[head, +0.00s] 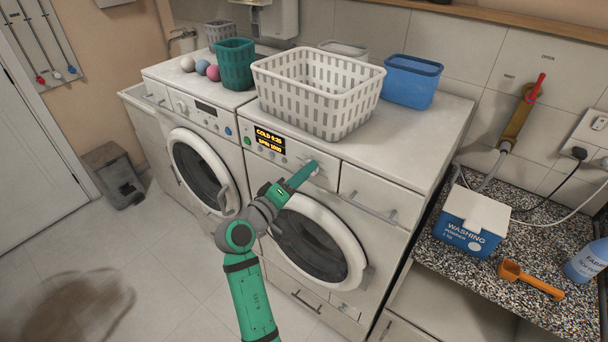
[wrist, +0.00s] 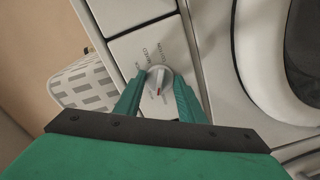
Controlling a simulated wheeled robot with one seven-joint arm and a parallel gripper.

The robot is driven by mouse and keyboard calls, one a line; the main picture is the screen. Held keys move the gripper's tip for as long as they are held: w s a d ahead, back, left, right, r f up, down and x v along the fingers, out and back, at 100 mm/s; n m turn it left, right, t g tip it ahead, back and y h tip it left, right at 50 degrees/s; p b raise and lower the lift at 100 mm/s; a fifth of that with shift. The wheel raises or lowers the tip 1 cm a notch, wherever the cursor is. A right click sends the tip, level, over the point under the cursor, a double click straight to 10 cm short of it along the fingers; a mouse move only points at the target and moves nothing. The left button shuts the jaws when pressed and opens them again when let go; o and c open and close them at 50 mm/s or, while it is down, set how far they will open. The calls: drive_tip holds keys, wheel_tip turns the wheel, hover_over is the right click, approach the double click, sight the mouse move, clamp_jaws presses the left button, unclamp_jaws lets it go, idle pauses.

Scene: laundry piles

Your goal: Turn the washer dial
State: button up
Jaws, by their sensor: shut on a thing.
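The washer (head: 352,200) with the lit display (head: 270,140) stands on the right of two machines. In the head view the dial (head: 318,169) is mostly hidden by my fingers. My gripper (head: 308,172) is at the control panel, its green fingers on both sides of the dial. In the wrist view my gripper (wrist: 158,88) is shut on the dial.
A white basket (head: 318,92), a teal basket (head: 236,64) and a blue bin (head: 411,81) stand on top of the machines. A washing powder box (head: 470,222) and an orange scoop (head: 530,280) are on the speckled counter at right. Floor at left is mostly clear.

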drive_tip(key=n, duration=1.1)
drive_tip(key=shift+n, duration=0.4)
idle(0.3)
drive_tip(key=o, duration=1)
drive_tip(key=shift+r, duration=0.1)
drive_tip(key=v, duration=1.1)
drive_tip(key=shift+d, duration=0.1)
